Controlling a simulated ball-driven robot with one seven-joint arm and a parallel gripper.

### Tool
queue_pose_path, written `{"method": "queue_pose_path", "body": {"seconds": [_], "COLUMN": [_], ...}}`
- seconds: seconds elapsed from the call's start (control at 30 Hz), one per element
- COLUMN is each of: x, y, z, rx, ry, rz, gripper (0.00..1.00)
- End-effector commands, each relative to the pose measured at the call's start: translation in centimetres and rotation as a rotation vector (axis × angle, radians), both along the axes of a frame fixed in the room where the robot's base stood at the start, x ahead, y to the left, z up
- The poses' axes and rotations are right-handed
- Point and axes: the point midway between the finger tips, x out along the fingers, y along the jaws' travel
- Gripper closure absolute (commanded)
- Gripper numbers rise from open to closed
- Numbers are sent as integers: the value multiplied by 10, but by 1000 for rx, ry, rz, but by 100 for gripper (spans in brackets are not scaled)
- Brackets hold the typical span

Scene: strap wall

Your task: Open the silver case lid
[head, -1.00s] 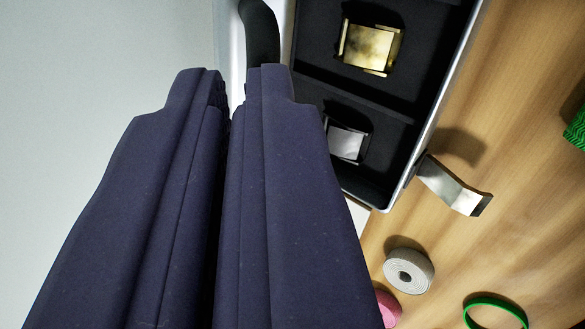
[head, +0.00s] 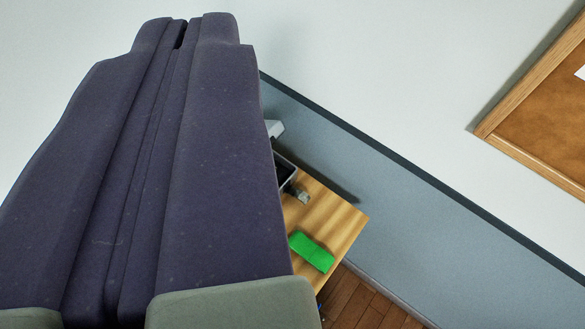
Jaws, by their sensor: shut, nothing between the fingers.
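My gripper (head: 182,32) fills the left of the view, with its dark blue fingers shut and nothing between them. It points up towards a pale wall. The silver case (head: 286,168) is mostly hidden behind the fingers. Only a corner shows, with a grey rim and dark inside. A light grey piece (head: 275,129) stands above that corner; it may be part of the lid, but I cannot tell. A small metal latch (head: 301,195) sticks out from the case's near side. Touching between fingers and case does not show.
The wooden table (head: 342,215) ends in a corner at the right. A green block (head: 312,251) lies on it near the edge. Behind are a grey lower wall (head: 400,190) and a framed cork board (head: 555,120). Wooden floor (head: 365,300) shows below.

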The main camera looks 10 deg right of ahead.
Motion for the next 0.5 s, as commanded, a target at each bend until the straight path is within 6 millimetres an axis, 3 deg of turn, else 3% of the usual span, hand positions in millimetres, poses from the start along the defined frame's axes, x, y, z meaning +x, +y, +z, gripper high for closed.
{"method": "queue_pose_path", "body": {"seconds": [0.27, 0.5], "x": [67, 118], "y": [-4, -18], "z": [-85, -200], "rx": [271, 692], "ry": [260, 569], "rz": [-31, -133], "gripper": [100, 100]}}
